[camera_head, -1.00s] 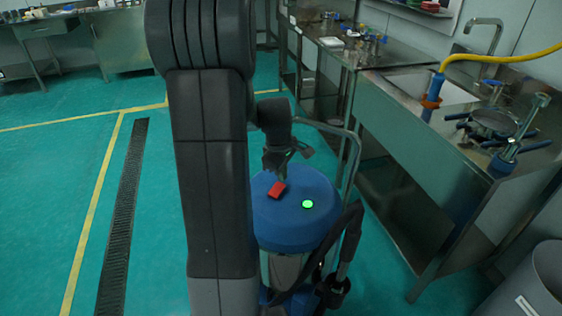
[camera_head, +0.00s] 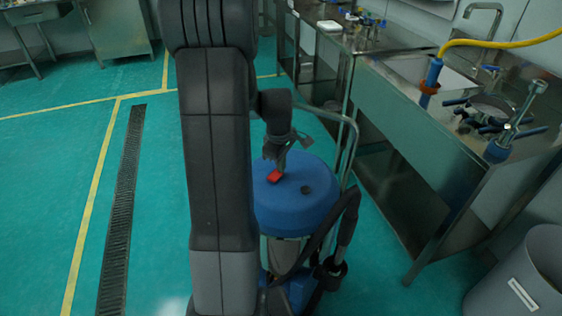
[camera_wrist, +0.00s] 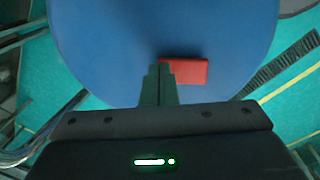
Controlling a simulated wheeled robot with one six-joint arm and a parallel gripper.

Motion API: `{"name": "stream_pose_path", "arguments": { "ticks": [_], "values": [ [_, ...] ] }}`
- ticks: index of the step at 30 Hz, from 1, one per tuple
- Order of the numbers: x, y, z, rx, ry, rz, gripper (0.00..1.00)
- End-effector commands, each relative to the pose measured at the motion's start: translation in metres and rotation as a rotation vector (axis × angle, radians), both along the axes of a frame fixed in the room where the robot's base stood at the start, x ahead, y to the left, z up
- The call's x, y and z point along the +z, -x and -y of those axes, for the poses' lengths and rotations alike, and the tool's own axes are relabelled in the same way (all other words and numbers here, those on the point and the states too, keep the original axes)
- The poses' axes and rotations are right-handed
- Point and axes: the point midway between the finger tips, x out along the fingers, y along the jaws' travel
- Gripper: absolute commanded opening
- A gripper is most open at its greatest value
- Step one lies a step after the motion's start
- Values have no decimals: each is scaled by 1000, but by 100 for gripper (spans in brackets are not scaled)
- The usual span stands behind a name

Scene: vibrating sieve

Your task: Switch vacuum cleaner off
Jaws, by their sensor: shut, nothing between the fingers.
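The vacuum cleaner has a round blue lid (camera_head: 300,210) and stands on the floor in front of me. A red switch (camera_head: 275,175) sits on the lid, and a round indicator (camera_head: 306,190) beside it is dark. My gripper (camera_head: 281,168) is shut and empty, its tips at the red switch. In the wrist view the gripper's shut fingers (camera_wrist: 161,70) reach over the blue lid (camera_wrist: 110,45), right at the left end of the red switch (camera_wrist: 188,72). I cannot tell whether the tips touch it.
A metal sink bench (camera_head: 420,160) with a yellow hose (camera_head: 500,43) and clamps stands to the right. A grey bin (camera_head: 525,280) is at the lower right. A hose and metal handle rise beside the vacuum. The floor to the left is clear, with a drain grate (camera_head: 122,215).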

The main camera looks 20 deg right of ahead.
Motion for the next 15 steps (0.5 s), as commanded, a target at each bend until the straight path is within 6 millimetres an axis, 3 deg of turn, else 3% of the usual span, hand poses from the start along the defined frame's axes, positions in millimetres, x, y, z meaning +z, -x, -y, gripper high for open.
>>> {"name": "stream_pose_path", "arguments": {
  "ticks": [15],
  "values": [
    [7,10,-11,0,1,-1,0]
  ]
}}
